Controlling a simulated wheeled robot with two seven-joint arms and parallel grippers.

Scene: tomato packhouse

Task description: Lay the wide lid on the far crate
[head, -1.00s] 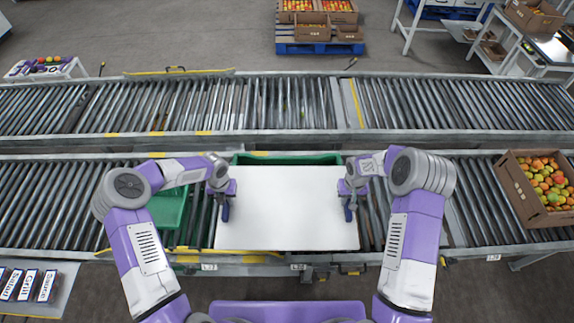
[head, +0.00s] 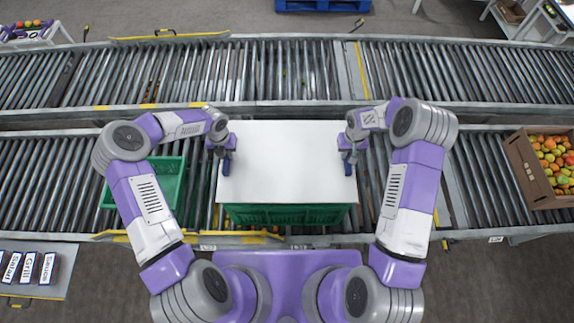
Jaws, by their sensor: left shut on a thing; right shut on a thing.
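The wide lid (head: 287,160) is a flat white panel, held level between my two grippers. My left gripper (head: 227,166) is shut on its left edge, and my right gripper (head: 349,166) is shut on its right edge. Under the lid stands a green crate (head: 288,215) on the near conveyor. Its front wall shows below the lid's near edge; the rest is hidden by the lid. I cannot tell whether lid and crate touch. I cannot tell from this view whether this is the crate called far.
Another green crate (head: 171,187) stands to the left on the near roller conveyor (head: 50,185). A cardboard box of tomatoes (head: 522,172) is at the right. A second roller conveyor (head: 230,72) runs behind. A side shelf with labelled boxes (head: 30,267) is at the lower left.

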